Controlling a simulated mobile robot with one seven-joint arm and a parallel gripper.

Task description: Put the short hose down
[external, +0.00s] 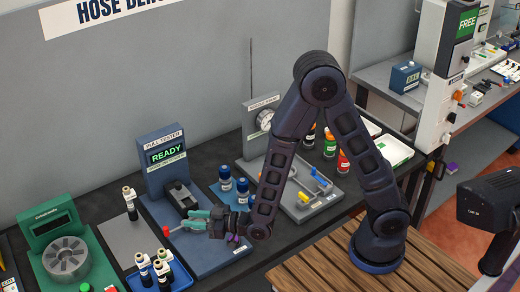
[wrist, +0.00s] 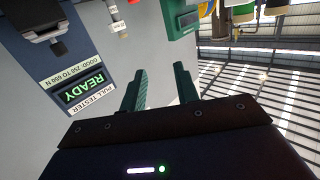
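My gripper (external: 192,221) is low in front of the pull tester (external: 164,153), whose screen reads READY. Its teal fingers also show in the wrist view (wrist: 162,88), apart with nothing visible between them. A black hose piece with pale ends (external: 130,204) stands upright on the grey pad, left of the tester. What looks like the same piece shows in the wrist view (wrist: 118,22). Several similar pieces (external: 160,268) stand in a blue tray at the lower left. I cannot tell by length which is the short hose. The tester's dark clamp (external: 181,195) looks empty.
The green crimper (external: 62,240) stands at the left. A red knob (external: 166,231) is just left of my fingertips. The grey pad (external: 118,240) has bare room around the standing hose piece.

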